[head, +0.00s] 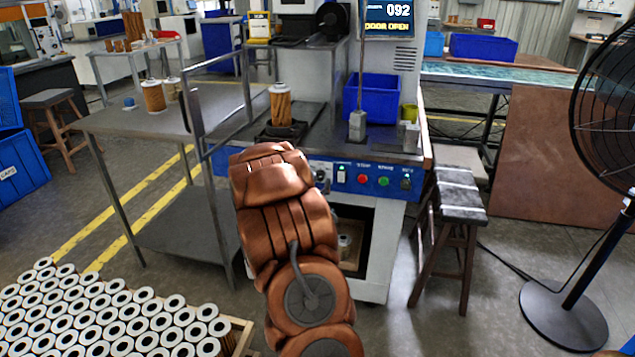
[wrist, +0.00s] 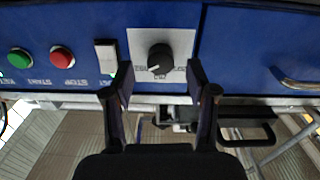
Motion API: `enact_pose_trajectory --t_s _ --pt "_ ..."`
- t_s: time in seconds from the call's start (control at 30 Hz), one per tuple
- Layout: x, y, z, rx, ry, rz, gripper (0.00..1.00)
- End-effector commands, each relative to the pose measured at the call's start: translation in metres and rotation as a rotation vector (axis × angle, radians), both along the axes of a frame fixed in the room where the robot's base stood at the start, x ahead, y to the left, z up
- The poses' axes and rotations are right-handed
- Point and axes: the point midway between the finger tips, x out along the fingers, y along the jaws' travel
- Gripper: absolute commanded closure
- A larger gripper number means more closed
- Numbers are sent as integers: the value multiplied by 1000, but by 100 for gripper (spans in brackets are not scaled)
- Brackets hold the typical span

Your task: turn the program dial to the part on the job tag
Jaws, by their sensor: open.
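The program dial (wrist: 160,58) is a black knob on a pale square plate, set in the blue control panel (wrist: 240,45). Its light pointer mark points toward the lower left in the wrist view; the lettering around it is too small to read. My gripper (wrist: 160,80) is open, with one fingertip on each side just below the dial and nothing between them. In the head view my copper-coloured arm covers the left part of the panel (head: 370,183), and my gripper cannot be made out. I cannot make out a job tag with readable text.
Beside the dial are a white switch (wrist: 106,55), a red button (wrist: 62,57) and a green button (wrist: 19,58). A metal handle (wrist: 298,82) is at the right. A cartridge (head: 280,104) stands on the machine top near a blue bin (head: 371,98). The screen (head: 388,18) reads 092, DOOR OPEN.

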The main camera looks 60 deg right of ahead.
Motion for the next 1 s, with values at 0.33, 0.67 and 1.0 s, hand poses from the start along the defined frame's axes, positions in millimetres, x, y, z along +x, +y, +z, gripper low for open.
enact_pose_trajectory --t_s 0.33,0.67,1.0 --pt "7 -18 1 -2 0 1 43" --pt "7 -18 1 -1 0 2 52" --pt "7 -18 1 -2 -1 1 87"
